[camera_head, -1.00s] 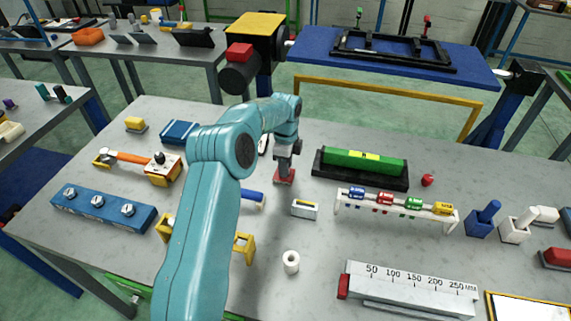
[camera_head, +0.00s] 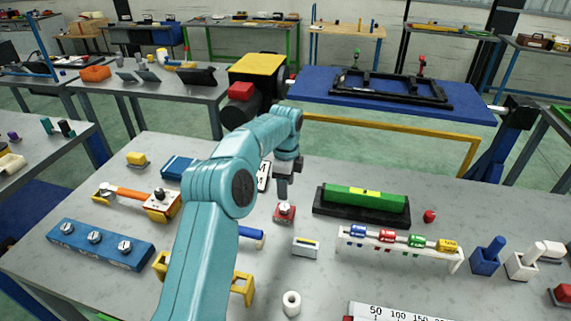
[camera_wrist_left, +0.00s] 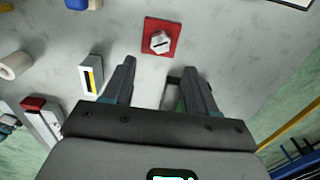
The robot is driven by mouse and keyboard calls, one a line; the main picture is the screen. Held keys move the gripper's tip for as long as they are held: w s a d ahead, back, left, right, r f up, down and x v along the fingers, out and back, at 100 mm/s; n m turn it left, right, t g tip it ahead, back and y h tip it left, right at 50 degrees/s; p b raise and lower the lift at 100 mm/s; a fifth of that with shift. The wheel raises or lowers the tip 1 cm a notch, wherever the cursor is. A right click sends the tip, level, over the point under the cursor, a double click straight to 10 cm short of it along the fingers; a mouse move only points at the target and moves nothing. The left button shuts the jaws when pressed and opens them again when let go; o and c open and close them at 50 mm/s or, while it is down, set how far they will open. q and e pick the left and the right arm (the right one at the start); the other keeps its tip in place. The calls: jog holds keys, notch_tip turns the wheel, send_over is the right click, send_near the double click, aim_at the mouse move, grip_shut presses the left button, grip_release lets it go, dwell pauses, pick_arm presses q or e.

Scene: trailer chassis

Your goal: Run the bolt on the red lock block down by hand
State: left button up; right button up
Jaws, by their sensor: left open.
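The red lock block (camera_head: 278,217), a small flat red square, lies on the grey table with a pale bolt (camera_head: 284,209) standing on it. In the left wrist view, the block (camera_wrist_left: 148,26) and the slotted hex bolt head (camera_wrist_left: 160,42) are in plain sight just beyond the fingertips. My left gripper (camera_head: 283,190) is above the block, pointing down and apart from the bolt. In the wrist view its two fingers (camera_wrist_left: 159,70) are spread with nothing between them. My right gripper is not in view.
A green bar in a black tray (camera_head: 319,208) is to the right. A white rack (camera_head: 400,254) with coloured cylinders, a small white block (camera_head: 305,250) and a white roll (camera_head: 291,304) are nearer. A blue block with several bolts (camera_head: 100,240) is at left. Bare table surrounds the red block.

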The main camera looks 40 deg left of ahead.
pick_arm(q)
notch_tip(320, 180, up, 10)
jog(key=p, duration=0.1)
jog(key=shift+f+p, duration=0.2)
jog(key=shift+p, duration=0.15)
jog(key=shift+f, duration=0.1)
